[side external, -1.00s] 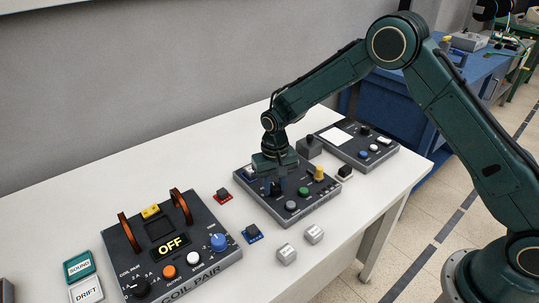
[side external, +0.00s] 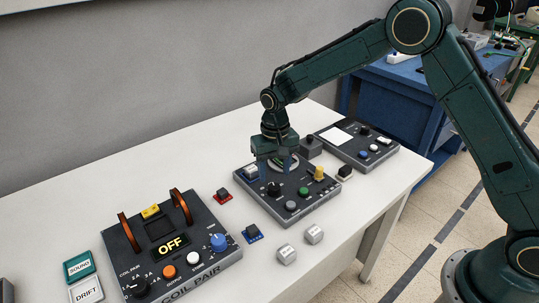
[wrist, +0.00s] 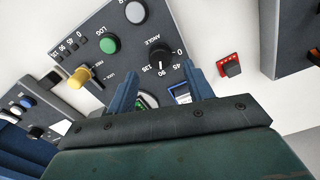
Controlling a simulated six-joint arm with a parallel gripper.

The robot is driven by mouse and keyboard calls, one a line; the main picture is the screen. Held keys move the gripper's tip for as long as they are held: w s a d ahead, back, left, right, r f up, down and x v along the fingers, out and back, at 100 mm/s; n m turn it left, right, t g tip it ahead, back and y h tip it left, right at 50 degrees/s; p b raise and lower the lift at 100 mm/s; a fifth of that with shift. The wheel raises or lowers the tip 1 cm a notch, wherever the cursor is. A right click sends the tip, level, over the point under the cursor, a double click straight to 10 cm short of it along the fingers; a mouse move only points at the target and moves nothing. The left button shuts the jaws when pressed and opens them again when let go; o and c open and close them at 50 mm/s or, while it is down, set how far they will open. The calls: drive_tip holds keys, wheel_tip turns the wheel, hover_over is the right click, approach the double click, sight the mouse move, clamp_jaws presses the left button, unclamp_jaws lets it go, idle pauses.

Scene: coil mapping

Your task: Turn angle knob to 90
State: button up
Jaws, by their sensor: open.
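The angle knob (wrist: 158,62) is black, on a dark panel (wrist: 83,52) with the word ANGLE and numbers 0, 90 and 135 around it. A small white mark shows on its lower side, toward the 90 in the wrist view; its exact reading is hard to tell. In the side view the knob (side external: 273,188) stands at the panel's front left. My gripper (wrist: 160,69) is open and empty, with blue fingers on either side of the knob in the wrist picture. In the side view my gripper (side external: 275,168) hangs above the panel, its fingers apart from the knob.
The same panel bears a green button (wrist: 110,45), a grey button (wrist: 135,12) and a yellow knob (wrist: 80,77). The coil pair box (side external: 205,262) stands at left.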

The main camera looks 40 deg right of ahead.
sight(275, 186)
wheel_tip(275, 186, up, 8)
drive_tip(key=shift+r, duration=0.25)
idle(0.5)
drive_tip(key=s+d+r+n+t, duration=0.1)
drive_tip(key=s+d+r+t, duration=0.35)
drive_tip(key=s+r, duration=1.1)
drive_tip(key=s+d+n, duration=0.1)
drive_tip(key=s+d, duration=0.1)
drive_tip(key=s, duration=0.6)
drive_tip(key=s+d+f+n+t, duration=0.1)
drive_tip(key=s+d, duration=0.2)
drive_tip(key=s, duration=0.6)
drive_tip(key=shift+s+f, duration=0.25)
drive_tip(key=shift+s, duration=0.05)
